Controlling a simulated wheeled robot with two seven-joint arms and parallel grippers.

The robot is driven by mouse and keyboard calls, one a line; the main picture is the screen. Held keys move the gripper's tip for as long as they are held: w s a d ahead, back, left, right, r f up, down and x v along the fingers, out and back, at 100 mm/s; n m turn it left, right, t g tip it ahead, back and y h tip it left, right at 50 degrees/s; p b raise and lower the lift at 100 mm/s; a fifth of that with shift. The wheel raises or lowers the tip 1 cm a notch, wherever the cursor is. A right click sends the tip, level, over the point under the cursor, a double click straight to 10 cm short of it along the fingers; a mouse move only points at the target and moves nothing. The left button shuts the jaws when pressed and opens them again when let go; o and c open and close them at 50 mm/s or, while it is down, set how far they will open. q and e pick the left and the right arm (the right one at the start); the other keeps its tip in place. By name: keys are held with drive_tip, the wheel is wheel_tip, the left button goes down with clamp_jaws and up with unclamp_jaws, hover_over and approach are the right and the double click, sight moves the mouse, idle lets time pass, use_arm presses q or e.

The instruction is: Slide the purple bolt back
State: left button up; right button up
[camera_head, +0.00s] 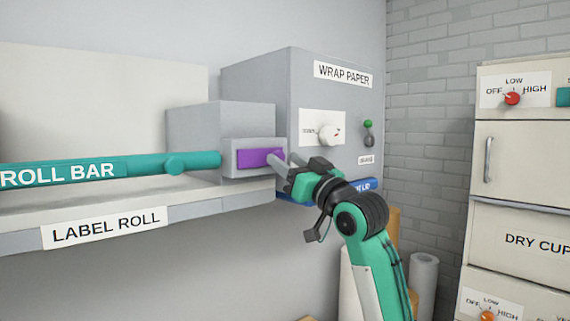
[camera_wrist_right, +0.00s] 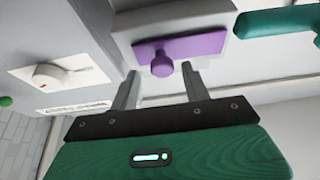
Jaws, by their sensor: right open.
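The purple bolt (camera_head: 258,157) is a flat plate on the face of a small grey box, at the right end of the teal roll bar. In the right wrist view the purple bolt (camera_wrist_right: 200,47) shows a round knob (camera_wrist_right: 162,66) standing out from it. My right gripper (camera_head: 280,161) is at the right end of the bolt. In the right wrist view its open fingers (camera_wrist_right: 162,82) stand to either side of the knob, with a gap on each side. I cannot tell whether the tips reach past the knob's end. My left gripper is out of view.
The teal roll bar (camera_head: 130,166) runs left above a shelf labelled LABEL ROLL (camera_head: 106,227). A grey WRAP PAPER cabinet (camera_head: 252,83) with a white dial (camera_head: 330,135) and a green toggle (camera_head: 368,133) stands behind my gripper. A DRY CUP cabinet (camera_head: 520,175) is at the right.

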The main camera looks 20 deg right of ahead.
drive_tip(key=b+v, duration=0.5)
drive_tip(key=v, duration=0.7)
drive_tip(key=shift+d+f+b, duration=0.25)
drive_tip(key=shift+b, duration=0.05)
